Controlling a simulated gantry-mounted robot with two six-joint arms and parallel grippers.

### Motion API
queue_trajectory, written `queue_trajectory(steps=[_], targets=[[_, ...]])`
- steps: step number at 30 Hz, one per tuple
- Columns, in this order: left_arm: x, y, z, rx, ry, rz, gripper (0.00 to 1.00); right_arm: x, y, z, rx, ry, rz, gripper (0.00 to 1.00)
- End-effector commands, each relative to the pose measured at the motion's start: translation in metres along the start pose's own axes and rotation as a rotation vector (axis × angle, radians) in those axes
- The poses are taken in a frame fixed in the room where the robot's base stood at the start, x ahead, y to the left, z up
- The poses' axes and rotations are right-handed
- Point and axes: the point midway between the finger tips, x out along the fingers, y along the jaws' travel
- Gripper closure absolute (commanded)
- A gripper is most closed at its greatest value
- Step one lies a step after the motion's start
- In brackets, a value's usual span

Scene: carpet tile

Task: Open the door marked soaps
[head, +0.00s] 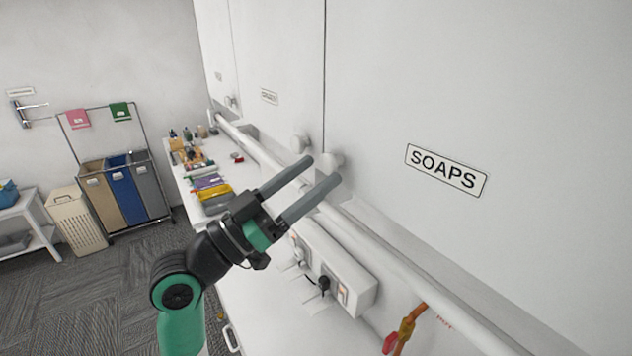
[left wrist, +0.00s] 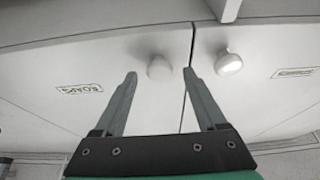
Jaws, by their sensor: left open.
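The soaps door (head: 520,90) is a white cabinet door with a black-lettered SOAPS label (head: 446,170). It is shut flush beside a dark seam. Its round white knob (head: 331,159) sits at its lower left corner, partly hidden by a fingertip. My left gripper (head: 323,169) is open, its fingertips close to this knob. In the left wrist view the label appears upside down, and the knob (left wrist: 159,67) shows between and beyond the two fingertips (left wrist: 160,73). I cannot tell whether they touch it. My right gripper is not in view.
The neighbouring door's knob (head: 299,143) is just left of the seam, outside the fingers. A white rail (head: 400,268) runs below the doors. Below it are a white switch box (head: 335,262) and a counter with several small items. Laundry bins (head: 125,190) stand at far left.

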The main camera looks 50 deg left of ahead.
Motion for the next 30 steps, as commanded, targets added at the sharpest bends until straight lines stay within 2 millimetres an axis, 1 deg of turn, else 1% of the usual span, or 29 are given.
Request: queue_trajectory(steps=[1,4,11,14,18,23,24,30], targets=[[0.0047,0.0006,0.0016,0.001,0.001,0.001,0.27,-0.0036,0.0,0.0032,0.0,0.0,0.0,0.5],[0.0109,0.0006,0.0005,0.0,0.0,0.001,0.27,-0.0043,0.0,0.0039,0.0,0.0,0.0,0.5],[0.0122,0.0003,-0.0006,0.0,0.0,0.0,0.27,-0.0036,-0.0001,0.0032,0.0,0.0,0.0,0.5],[0.0121,0.0003,-0.0006,0.0,0.0,0.0,0.43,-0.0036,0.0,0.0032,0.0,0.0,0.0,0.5],[0.0119,0.0003,-0.0005,0.0,0.0,0.0,0.68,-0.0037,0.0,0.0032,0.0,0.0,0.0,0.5],[0.0118,0.0003,-0.0004,0.0,0.0,0.0,0.97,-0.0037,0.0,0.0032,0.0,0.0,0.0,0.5],[0.0118,0.0003,-0.0004,0.0,0.0,0.0,1.0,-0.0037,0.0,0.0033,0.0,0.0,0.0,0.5],[0.0118,0.0003,-0.0003,0.0,0.0,0.0,1.0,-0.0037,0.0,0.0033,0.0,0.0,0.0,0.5]])
